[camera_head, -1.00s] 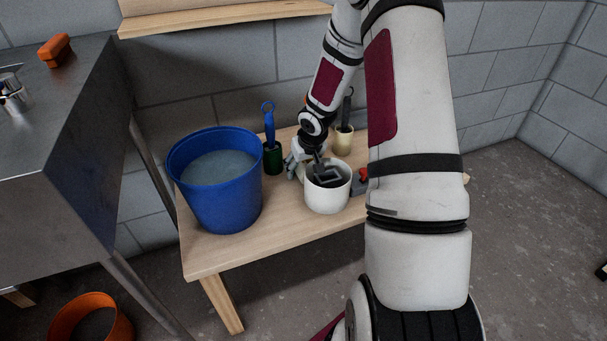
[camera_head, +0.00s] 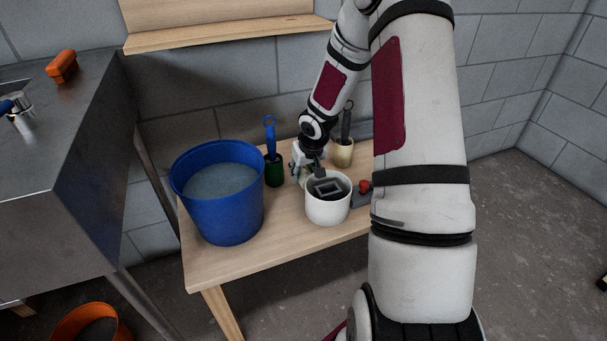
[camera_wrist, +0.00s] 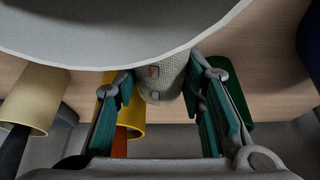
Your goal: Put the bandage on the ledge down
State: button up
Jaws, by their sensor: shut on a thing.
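The bandage (camera_wrist: 162,84) is a pale woven roll with small reddish clips, seen in the wrist view. My gripper (camera_wrist: 162,92) is shut on it, with a teal-padded finger on each side. The bandage's upper end is hidden behind the rim of the white pot (camera_wrist: 130,45). In the head view my gripper (camera_head: 308,168) is low over the wooden bench, just behind the white pot (camera_head: 328,208); the bandage cannot be made out clearly there. The wooden ledge (camera_head: 230,32) on the wall shows no bandage on its visible part. Whether the bandage touches the bench is unclear.
A blue bucket of water (camera_head: 220,205) stands left of the pot. A green cup (camera_head: 274,172) with a blue-handled tool and a cream cup (camera_head: 344,152) stand behind. A yellow cup (camera_wrist: 136,108) is close by the left finger. The bench front (camera_head: 265,255) is bare.

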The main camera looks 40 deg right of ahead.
aim_at(304, 169)
notch_tip(304, 169, up, 15)
jog(key=p, duration=0.7)
jog(key=shift+s+r, duration=0.1)
jog(key=shift+s, duration=0.05)
